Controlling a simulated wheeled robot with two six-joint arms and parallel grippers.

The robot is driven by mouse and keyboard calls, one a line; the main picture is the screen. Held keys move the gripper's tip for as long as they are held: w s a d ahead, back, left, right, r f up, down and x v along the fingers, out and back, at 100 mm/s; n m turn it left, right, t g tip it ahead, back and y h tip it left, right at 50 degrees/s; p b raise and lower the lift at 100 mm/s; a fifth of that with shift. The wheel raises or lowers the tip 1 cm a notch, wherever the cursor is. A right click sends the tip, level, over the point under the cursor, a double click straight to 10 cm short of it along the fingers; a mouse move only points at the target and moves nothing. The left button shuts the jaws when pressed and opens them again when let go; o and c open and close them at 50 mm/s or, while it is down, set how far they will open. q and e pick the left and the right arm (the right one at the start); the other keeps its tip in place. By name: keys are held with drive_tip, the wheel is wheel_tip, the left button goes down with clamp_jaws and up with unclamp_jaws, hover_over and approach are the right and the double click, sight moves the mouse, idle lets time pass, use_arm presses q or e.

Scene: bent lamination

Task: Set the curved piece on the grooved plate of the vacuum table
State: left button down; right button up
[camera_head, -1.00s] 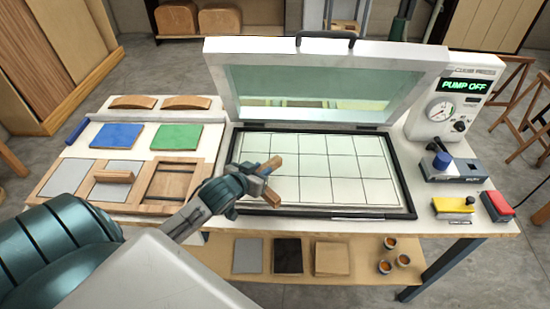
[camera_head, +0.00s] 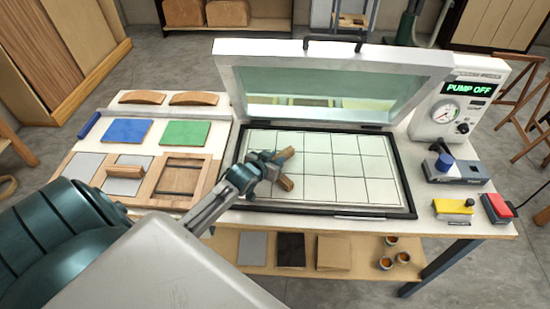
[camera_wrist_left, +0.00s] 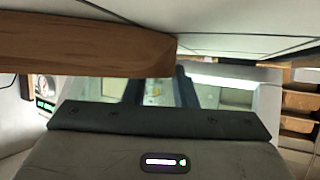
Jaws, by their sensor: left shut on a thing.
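My left gripper (camera_head: 274,169) is shut on the curved piece (camera_head: 285,183), a brown wooden strip that shows on both sides of the jaws. It is over the left part of the grooved plate (camera_head: 345,165), a pale plate with dark grid lines inside a black frame. In the left wrist view the curved piece (camera_wrist_left: 85,45) crosses the upper left, close to the pale gridded surface. The jaws hide its middle, and I cannot tell whether it touches the plate. My right gripper is not in view.
The clear lid (camera_head: 330,85) stands raised behind the plate. A pump unit (camera_head: 460,100) reading "PUMP OFF" stands at the right. Blue (camera_head: 128,131) and green (camera_head: 185,133) sheets and a wooden tray (camera_head: 150,200) lie at the left. The plate's middle and right are clear.

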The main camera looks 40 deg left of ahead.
use_arm(q)
drive_tip(key=c, duration=1.2)
unclamp_jaws()
drive_tip(key=shift+o, duration=0.2)
drive_tip(key=shift+s, duration=0.15)
drive_tip(key=b+v, duration=0.1)
drive_tip(key=v, duration=1)
drive_tip(key=shift+b, duration=0.4)
drive_tip(key=shift+s+r, duration=0.2)
drive_tip(key=shift+s, duration=0.15)
drive_tip(key=shift+d, duration=0.1)
